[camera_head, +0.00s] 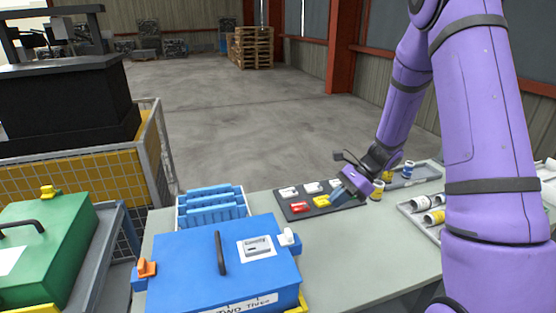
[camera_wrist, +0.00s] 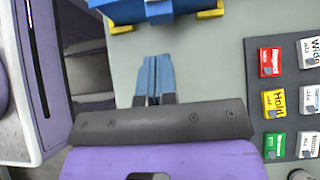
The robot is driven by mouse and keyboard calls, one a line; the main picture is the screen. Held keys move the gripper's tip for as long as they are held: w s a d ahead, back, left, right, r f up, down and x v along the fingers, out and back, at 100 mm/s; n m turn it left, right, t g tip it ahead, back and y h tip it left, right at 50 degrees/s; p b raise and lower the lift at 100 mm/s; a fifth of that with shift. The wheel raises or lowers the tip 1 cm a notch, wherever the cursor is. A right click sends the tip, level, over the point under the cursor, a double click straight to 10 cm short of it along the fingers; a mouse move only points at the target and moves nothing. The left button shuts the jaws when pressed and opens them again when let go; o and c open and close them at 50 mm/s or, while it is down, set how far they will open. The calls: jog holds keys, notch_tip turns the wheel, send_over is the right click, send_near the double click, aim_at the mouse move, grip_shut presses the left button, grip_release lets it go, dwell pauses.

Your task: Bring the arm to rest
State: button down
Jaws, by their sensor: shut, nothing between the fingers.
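My purple arm (camera_head: 480,150) reaches down over the grey-green table. My gripper (camera_head: 338,194) is shut and empty, its blue fingers together and pointing down. In the head view it overlaps the dark board (camera_head: 283,201). In the wrist view my gripper (camera_wrist: 155,78) shows over bare table, with the dark board (camera_wrist: 288,88) to its right and the blue case (camera_wrist: 165,8) above it in the picture. The fingers appear to touch nothing.
The blue case (camera_head: 195,270) has orange and white latches. A white rack of blue parts (camera_head: 212,207) stands behind it. The board carries red, yellow, green and white pieces. Trays with small cans (camera_head: 420,203) stand right. A green case (camera_head: 40,250) stands left.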

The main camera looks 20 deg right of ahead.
jog(key=s+a+r+n+h, duration=0.2)
jog(key=s+r+n, duration=0.3)
jog(key=r, duration=0.4)
jog(key=s+a+r+n+h, duration=0.3)
jog(key=s+r+n, duration=0.2)
jog(key=r, duration=0.4)
jog(key=s+r+n+t+h, duration=0.4)
jog(key=s+r+n, duration=0.4)
jog(key=s, duration=0.6)
jog(key=shift+d+r+t, duration=0.3)
jog(key=shift+r+t, duration=0.4)
